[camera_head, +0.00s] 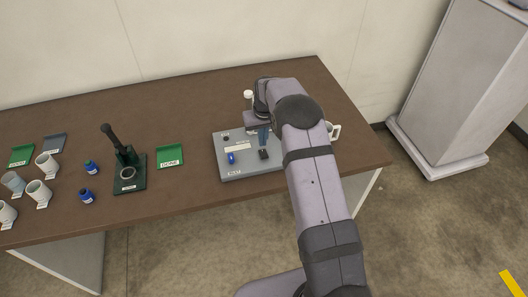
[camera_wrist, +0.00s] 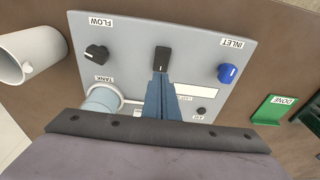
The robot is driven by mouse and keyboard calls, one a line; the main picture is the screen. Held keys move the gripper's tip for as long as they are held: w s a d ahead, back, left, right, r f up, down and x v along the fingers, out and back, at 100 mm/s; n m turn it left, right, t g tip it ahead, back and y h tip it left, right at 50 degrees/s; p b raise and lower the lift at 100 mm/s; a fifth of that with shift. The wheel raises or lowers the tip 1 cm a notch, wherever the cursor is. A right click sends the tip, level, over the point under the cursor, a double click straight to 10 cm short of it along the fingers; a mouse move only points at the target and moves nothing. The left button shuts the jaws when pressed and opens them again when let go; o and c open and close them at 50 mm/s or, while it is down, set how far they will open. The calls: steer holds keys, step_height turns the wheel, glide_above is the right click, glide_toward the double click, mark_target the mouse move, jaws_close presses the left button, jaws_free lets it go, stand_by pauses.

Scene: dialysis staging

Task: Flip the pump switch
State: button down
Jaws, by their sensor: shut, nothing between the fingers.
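The grey pump panel (camera_head: 220,168) lies on the brown table, and it also fills the wrist view (camera_wrist: 190,35). A black switch (camera_head: 264,154) with a white mark sits near its front edge; in the wrist view the switch (camera_wrist: 162,58) is upright in the picture. My gripper (camera_head: 263,146) has its blue fingers shut together and empty. In the wrist view the fingertips (camera_wrist: 161,74) are right at the switch's lower end; I cannot tell whether they touch it. A blue INLET knob (camera_wrist: 228,73) and a black FLOW knob (camera_wrist: 96,52) flank the switch.
A round TANK fitting (camera_wrist: 103,97) is beside the fingers. A white mug (camera_head: 334,131) stands right of the panel, partly behind my arm. A green DONE tray (camera_head: 170,163), a dark green stand (camera_head: 138,178), mugs and blue bottles are to the left.

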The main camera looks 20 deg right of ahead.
mark_target(262, 151)
steer(key=shift+r+p, duration=1.05)
steer(key=shift+r, duration=0.9)
steer(key=s+f, duration=0.2)
steer(key=s, duration=0.1)
steer(key=s+f+g, duration=0.1)
steer(key=s+f, duration=0.2)
steer(key=s+f+g, duration=0.1)
steer(key=s+f, duration=0.1)
steer(key=s, duration=0.1)
steer(key=shift+s+a+f+m, duration=0.1)
steer(key=shift+a+f+m, duration=0.05)
steer(key=shift+a+m, duration=0.15)
steer(key=s+a+r+g, duration=0.15)
steer(key=s+r, duration=0.25)
steer(key=s, duration=1)
steer(key=s+a+r+g, duration=0.15)
steer(key=s+r, duration=0.25)
steer(key=s, duration=1.1)
step_height(262, 151, up, 7)
steer(key=w+t, duration=0.2)
steer(key=t, duration=0.1)
steer(key=shift+r, duration=0.2)
